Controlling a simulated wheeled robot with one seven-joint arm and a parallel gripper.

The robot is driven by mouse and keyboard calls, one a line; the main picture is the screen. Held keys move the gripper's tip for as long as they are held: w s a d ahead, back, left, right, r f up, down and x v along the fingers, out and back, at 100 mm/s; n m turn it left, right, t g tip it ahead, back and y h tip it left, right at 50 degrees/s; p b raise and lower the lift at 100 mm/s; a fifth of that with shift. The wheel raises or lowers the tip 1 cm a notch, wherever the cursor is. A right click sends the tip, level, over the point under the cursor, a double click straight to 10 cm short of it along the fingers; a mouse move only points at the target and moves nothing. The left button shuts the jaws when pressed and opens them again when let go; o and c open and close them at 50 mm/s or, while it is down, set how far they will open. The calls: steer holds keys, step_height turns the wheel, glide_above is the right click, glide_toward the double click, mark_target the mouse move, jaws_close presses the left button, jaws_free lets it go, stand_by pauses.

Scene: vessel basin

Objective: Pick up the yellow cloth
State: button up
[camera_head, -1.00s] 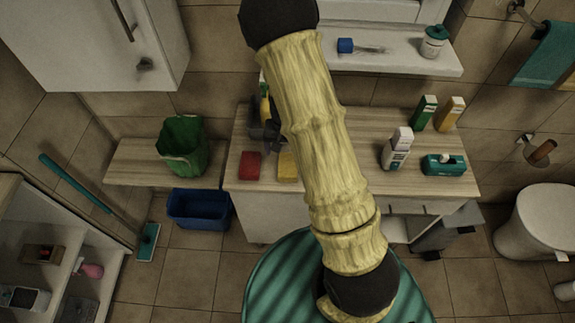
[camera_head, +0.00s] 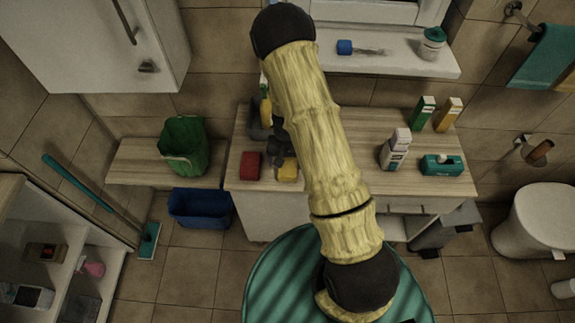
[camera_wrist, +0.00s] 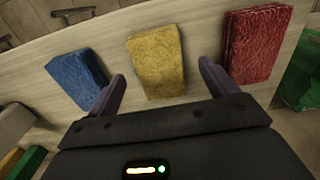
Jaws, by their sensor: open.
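The yellow cloth (camera_wrist: 156,62) lies on the wooden counter in the wrist view, a folded textured block between a blue cloth and a red cloth. In the head view the yellow cloth (camera_head: 288,170) shows near the counter's front edge, partly covered by my gripper. My gripper (camera_wrist: 158,82) is open, its two dark fingers apart on either side of the yellow cloth's near part in the picture. Whether the fingers are down at the cloth's height I cannot tell. Nothing is held.
The red cloth (camera_wrist: 257,45) lies to the right and the blue cloth (camera_wrist: 77,78) to the left in the wrist view. A green bin (camera_head: 184,147) stands left of the counter (camera_head: 340,170). Bottles and boxes stand on the counter's right side.

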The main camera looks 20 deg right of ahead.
mark_target(288, 166)
steer(key=shift+w+d+f+p, duration=0.1)
steer(key=shift+f+p, duration=0.3)
steer(key=shift+f, duration=1.25)
steer(key=c, duration=1)
steer(key=shift+r, duration=0.1)
steer(key=shift+c, duration=0.3)
step_height(288, 166, up, 10)
steer(key=b, duration=0.2)
